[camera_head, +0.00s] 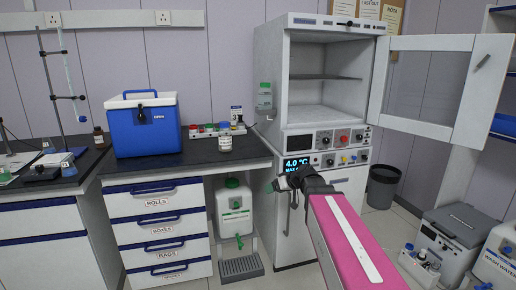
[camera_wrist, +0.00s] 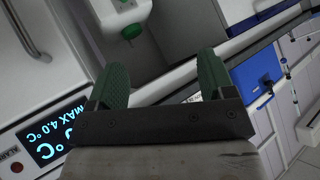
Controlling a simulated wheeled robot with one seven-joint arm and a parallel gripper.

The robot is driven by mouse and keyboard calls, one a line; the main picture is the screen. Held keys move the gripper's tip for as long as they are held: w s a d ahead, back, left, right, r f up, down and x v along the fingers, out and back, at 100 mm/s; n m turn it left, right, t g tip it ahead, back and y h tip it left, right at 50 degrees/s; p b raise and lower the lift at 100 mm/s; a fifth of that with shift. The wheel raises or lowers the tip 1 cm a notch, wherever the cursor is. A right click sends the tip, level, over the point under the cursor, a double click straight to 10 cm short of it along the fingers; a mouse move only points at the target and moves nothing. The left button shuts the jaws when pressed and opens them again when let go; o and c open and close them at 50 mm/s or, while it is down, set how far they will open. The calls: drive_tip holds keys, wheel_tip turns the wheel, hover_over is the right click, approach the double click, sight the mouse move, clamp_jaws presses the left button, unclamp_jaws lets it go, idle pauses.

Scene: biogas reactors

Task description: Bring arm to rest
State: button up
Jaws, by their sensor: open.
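My gripper (camera_head: 280,184) is open at the end of my pink arm, in front of the cabinet's lower section, near the lit temperature display (camera_head: 297,164). In the wrist view my gripper (camera_wrist: 162,65) shows two green fingers spread apart with nothing between them. The display (camera_wrist: 57,132) is at the lower left of that view. A white container with a green nozzle (camera_wrist: 130,30) is beyond the fingers. In the head view my arm hides part of the cabinet's lower door.
The white cabinet (camera_head: 268,75) has its glass door (camera_head: 430,85) swung open to the right. A dark bin (camera_head: 382,190) and grey boxes stand at the right.

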drive_tip(key=s+d+f+m+g+h, duration=0.2)
drive_tip(key=s+d+f+m+h, duration=0.1)
drive_tip(key=s+f, duration=0.5)
drive_tip(key=s+d+f+m+g+h, duration=0.3)
drive_tip(key=s+d+f+h, duration=0.2)
drive_tip(key=s+d+f, duration=0.2)
wheel_tip(320, 180, down, 4)
drive_tip(key=s, duration=0.2)
drive_tip(key=shift+s+d+r, duration=0.15)
drive_tip(key=shift+s+d, duration=0.15)
drive_tip(key=shift+d, duration=0.05)
